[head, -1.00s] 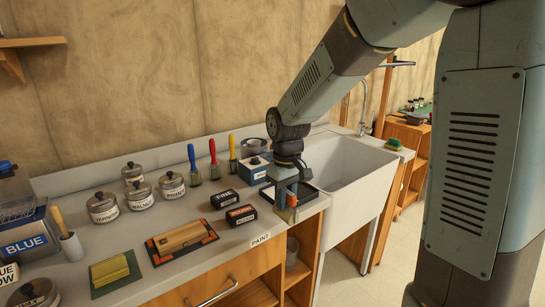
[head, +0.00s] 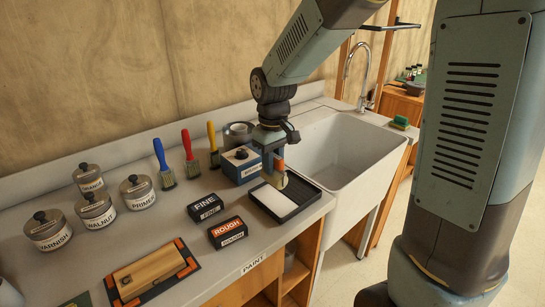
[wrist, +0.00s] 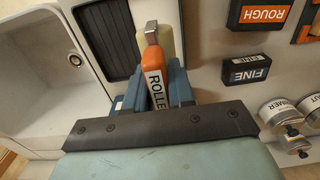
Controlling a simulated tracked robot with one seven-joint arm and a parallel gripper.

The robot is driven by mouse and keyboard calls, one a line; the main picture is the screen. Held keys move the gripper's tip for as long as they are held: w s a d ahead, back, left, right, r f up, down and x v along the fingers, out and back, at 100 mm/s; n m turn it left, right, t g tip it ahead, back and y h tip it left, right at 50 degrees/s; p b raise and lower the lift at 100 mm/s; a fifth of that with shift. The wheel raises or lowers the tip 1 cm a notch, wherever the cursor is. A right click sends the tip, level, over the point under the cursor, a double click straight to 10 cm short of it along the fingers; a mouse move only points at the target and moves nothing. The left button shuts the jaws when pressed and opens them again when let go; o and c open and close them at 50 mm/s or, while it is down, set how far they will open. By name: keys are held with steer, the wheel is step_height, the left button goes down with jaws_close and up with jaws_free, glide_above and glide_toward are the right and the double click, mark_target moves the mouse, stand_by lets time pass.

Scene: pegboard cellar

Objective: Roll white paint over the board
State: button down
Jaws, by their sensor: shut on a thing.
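My gripper (head: 273,160) is shut on the roller's orange handle, marked ROLLER, which also shows in the wrist view (wrist: 157,82). The roller's pale cream head (wrist: 166,42) points down at the black paint tray, partly hidden by the handle and metal neck. In the head view it is at the tray's back part; I cannot tell whether it touches. The tray (head: 312,194) holds a flat white area of paint (head: 273,199) at its left. The wooden board (head: 147,272) lies on a dark mat with orange corners at the front left of the counter.
FINE (head: 206,206) and ROUGH (head: 226,232) blocks lie between tray and board. A blue box (head: 241,165) stands behind the tray. Three brushes (head: 190,160) and several lidded tins (head: 137,191) stand further left. A white sink (head: 350,150) is right of the tray.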

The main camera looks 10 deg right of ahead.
mark_target(273, 182)
steer(key=shift+f, duration=1.95)
steer(key=shift+s+f, duration=0.15)
steer(key=shift+f, duration=0.6)
steer(key=shift+f, duration=0.55)
stand_by(0.3)
steer(key=shift+r, duration=3.55)
